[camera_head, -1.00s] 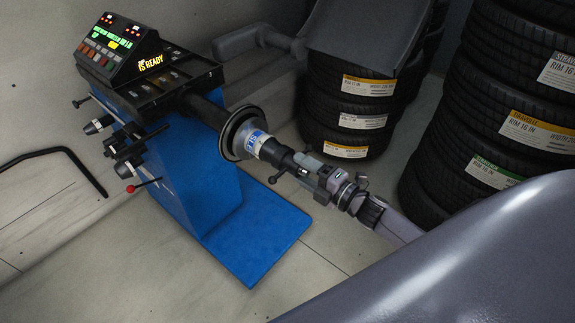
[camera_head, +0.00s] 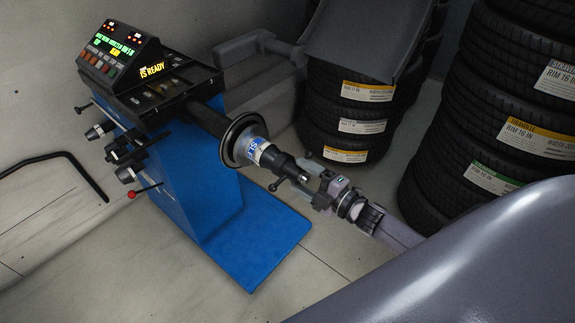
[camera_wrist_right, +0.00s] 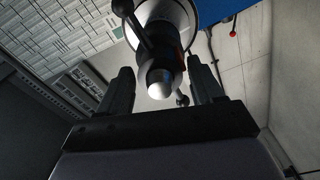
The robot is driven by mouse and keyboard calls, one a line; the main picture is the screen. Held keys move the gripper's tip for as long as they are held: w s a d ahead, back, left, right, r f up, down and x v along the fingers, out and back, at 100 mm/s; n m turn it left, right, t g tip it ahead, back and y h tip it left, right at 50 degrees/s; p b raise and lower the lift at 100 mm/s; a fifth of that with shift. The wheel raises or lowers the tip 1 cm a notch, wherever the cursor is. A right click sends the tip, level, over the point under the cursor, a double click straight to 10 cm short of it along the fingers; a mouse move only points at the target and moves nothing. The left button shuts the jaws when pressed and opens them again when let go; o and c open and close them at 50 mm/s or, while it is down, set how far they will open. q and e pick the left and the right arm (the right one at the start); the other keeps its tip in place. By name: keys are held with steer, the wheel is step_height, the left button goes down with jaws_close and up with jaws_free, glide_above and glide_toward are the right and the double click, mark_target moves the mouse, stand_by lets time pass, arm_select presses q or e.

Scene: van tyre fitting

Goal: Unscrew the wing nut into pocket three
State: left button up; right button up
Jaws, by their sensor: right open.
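The dark wing nut (camera_head: 279,164) sits on the balancer shaft in front of a white-and-blue sleeve (camera_head: 256,151). One wing with a ball end points down to the left. In the right wrist view the wing nut (camera_wrist_right: 163,50) and the bright shaft tip (camera_wrist_right: 160,83) lie between my fingers. My right gripper (camera_head: 304,178) is open, in line with the shaft end; its two fingers also show in the right wrist view (camera_wrist_right: 162,82), apart on either side. The pocketed tray (camera_head: 158,93) is on top of the balancer; pocket numbers are not readable. My left gripper is not in view.
The blue balancer (camera_head: 205,180) has a lit display panel (camera_head: 119,50) and a red-knobbed lever (camera_head: 132,194). A grey hood (camera_head: 365,40) hangs behind the shaft. Tyre stacks (camera_head: 350,112) (camera_head: 500,120) stand behind and right. Floor in front is clear.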

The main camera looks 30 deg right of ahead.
steer(key=m+p, duration=0.1)
steer(key=m, duration=0.3)
steer(key=shift+r, duration=0.1)
steer(key=m+p, duration=0.1)
steer(key=m, duration=0.6)
steer(key=shift+p, duration=0.35)
steer(key=shift+m, duration=1.8)
